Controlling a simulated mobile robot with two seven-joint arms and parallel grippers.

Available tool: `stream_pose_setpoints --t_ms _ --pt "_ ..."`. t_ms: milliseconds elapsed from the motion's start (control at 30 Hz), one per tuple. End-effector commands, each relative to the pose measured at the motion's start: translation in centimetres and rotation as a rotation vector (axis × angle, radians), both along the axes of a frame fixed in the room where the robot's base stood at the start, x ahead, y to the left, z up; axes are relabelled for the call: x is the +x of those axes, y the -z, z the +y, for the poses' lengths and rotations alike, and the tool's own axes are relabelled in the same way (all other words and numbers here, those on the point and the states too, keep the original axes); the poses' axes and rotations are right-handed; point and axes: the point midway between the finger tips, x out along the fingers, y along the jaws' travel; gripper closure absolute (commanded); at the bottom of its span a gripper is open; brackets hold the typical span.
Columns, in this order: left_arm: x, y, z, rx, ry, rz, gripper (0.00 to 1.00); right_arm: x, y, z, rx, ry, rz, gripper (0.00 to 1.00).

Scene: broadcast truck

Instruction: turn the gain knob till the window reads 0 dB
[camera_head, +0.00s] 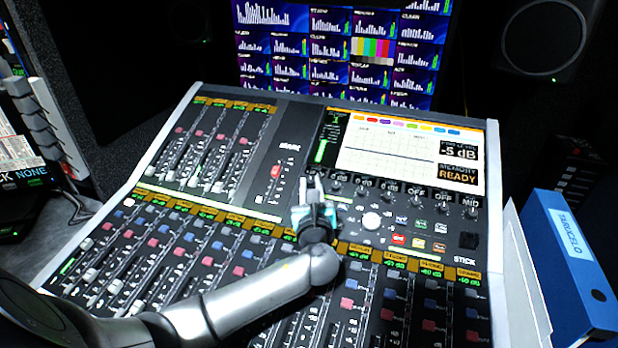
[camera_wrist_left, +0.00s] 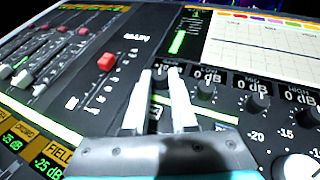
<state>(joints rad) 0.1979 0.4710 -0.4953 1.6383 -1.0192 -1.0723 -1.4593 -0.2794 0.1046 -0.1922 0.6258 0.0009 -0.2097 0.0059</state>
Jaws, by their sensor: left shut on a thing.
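The mixing console (camera_head: 300,108) fills the middle of the head view. My left gripper (camera_head: 313,186) reaches over its channel panel to the left end of a row of small dark knobs under the screen. In the left wrist view my left gripper (camera_wrist_left: 160,88) has its pale fingers shut on the gain knob (camera_wrist_left: 161,82), one finger on each side. The fingers hide part of the knob. The level window (camera_head: 458,150) at the right of the screen reads -5 dB. My right gripper is not in view.
More knobs, such as one labelled 0 dB (camera_wrist_left: 206,89), stand close to the right of my fingers. A red fader (camera_wrist_left: 107,62) is to the left. A large white knob (camera_head: 372,221) is lower right. A blue binder (camera_head: 570,265) stands right of the console.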

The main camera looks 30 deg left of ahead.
Motion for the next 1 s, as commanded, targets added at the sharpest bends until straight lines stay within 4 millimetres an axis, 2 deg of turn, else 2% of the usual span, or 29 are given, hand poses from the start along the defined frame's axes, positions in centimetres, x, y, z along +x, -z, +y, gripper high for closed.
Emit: stream_pose_setpoints --t_ms 100,400,700,1000 --pt "0.3 -0.3 -0.4 -0.049 -0.103 -0.011 1.0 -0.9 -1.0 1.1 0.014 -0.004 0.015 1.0" --pt "0.7 -0.4 -0.7 -0.148 -0.346 -0.037 1.0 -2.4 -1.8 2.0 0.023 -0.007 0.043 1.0" --pt "1.0 -0.4 -0.8 -0.215 -0.517 -0.055 1.0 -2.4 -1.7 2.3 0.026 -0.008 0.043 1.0" --pt "1.1 -0.5 -0.7 -0.244 -0.59 -0.063 1.0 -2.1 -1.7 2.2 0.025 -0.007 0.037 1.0"
